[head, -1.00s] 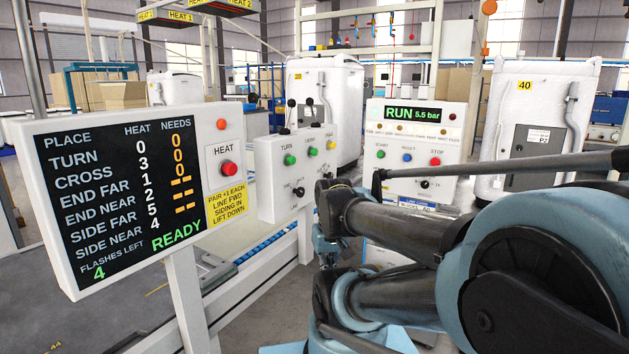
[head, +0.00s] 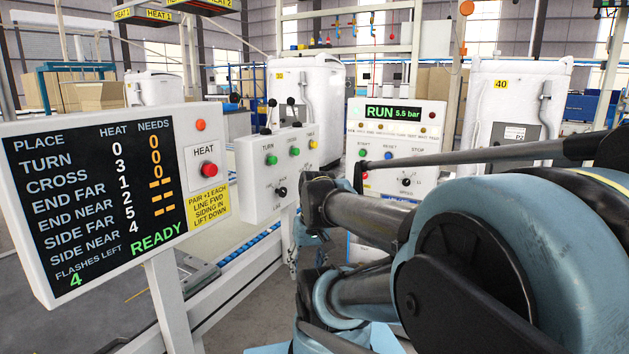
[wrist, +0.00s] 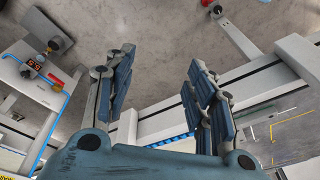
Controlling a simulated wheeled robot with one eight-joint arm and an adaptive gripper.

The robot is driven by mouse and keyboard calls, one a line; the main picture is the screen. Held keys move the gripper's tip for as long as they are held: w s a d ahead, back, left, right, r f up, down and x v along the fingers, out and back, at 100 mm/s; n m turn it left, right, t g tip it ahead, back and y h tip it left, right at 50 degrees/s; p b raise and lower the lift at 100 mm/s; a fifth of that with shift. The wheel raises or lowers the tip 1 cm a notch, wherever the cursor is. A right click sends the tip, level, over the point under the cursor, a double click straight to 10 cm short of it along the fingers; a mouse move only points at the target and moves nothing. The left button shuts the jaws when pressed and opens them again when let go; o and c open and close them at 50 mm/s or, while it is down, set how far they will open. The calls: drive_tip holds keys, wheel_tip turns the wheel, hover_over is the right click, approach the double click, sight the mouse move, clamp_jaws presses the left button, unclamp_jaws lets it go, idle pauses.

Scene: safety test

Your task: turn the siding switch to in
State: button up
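A white control box (head: 272,178) stands in the middle of the head view, with green and yellow buttons and two black levers on top. A black rotary knob (head: 281,192) is on its lower front. Its label is too small to read surely, so I cannot tell whether it is the siding switch or which way it is set. The gripper is not clearly visible in the head view.
The wrist view shows a rail (wrist: 160,127) and grey floor below.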

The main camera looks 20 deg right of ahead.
drive_tip(key=w+d+r+t+y, duration=0.2)
drive_tip(key=w+r+y, duration=0.25)
drive_tip(key=w, duration=0.65)
drive_tip(key=w+d+r+t+y, duration=0.15)
drive_tip(key=w+r+y, duration=0.3)
drive_tip(key=w, duration=0.65)
drive_tip(key=w+d+r+t+y, duration=0.15)
drive_tip(key=w+d+t, duration=0.25)
drive_tip(key=d, duration=0.8)
drive_tip(key=w+d+r+t+y, duration=0.1)
drive_tip(key=w+d+t+y, duration=0.2)
drive_tip(key=d, duration=0.8)
drive_tip(key=w+a+h, duration=0.1)
drive_tip(key=w+a, duration=1.1)
drive_tip(key=shift+w+a+f, duration=0.15)
drive_tip(key=shift+w+f, duration=0.05)
drive_tip(key=shift+w, duration=0.1)
drive_tip(key=c, duration=1.1)
